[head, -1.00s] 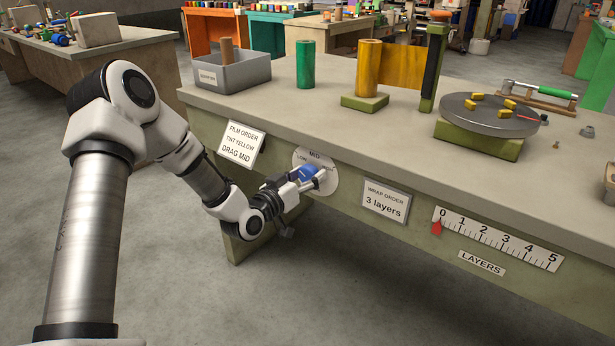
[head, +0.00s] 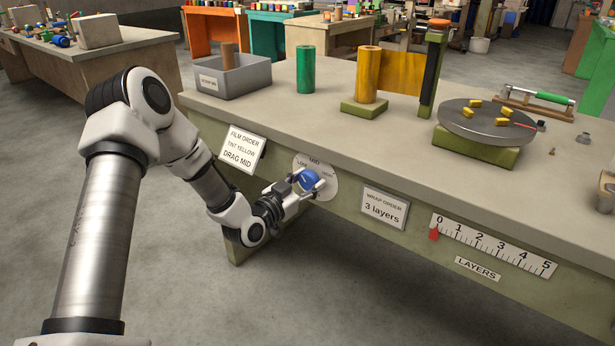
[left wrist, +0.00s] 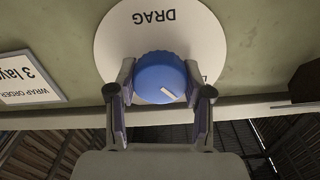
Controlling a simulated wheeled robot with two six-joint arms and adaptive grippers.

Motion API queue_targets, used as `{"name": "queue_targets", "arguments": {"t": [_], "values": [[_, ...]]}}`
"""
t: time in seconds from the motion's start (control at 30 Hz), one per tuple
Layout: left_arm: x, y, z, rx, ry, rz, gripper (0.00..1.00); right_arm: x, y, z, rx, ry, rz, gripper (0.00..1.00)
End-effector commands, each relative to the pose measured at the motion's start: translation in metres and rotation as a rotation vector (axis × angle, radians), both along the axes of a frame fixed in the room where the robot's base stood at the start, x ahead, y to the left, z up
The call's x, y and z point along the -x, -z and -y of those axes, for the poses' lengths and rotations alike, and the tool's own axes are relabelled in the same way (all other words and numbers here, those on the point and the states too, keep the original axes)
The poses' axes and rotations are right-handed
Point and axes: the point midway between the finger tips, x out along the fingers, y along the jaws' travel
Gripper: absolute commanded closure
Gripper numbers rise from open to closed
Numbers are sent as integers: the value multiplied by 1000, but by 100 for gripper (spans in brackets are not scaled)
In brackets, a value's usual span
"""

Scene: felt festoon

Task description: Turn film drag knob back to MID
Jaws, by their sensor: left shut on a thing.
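The blue film drag knob (head: 309,178) sits on a round white dial (head: 327,187) on the bench front. MID is at the dial's top in the head view. My left gripper (head: 304,184) is shut on the knob. In the left wrist view, my left gripper's two fingers (left wrist: 161,92) flank the knob (left wrist: 160,72). There the dial (left wrist: 115,45) is upside down, with DRAG above the knob. The knob's short white mark slants toward the picture's lower right. The MID label is hidden there. My right gripper is not in view.
A film order card (head: 243,149) reading DRAG MID hangs left of the dial. A wrap order card (head: 385,208) and a layers scale (head: 492,246) are to its right. The benchtop (head: 285,112) overhangs above, carrying film rolls and a turntable (head: 483,122).

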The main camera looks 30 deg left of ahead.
Motion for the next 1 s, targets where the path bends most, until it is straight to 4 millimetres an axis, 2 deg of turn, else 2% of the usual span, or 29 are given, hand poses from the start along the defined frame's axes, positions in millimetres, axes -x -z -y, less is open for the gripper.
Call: {"name": "queue_targets", "arguments": {"t": [0.1, 0.6, 1.0], "values": [[0, -4, 0, -109, 1, 7, 85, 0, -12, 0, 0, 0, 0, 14], [0, -2, 1, -529, 1, 40, 85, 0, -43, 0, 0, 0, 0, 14], [0, -1, 0, -666, 0, 53, 85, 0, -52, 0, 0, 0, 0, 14]]}}
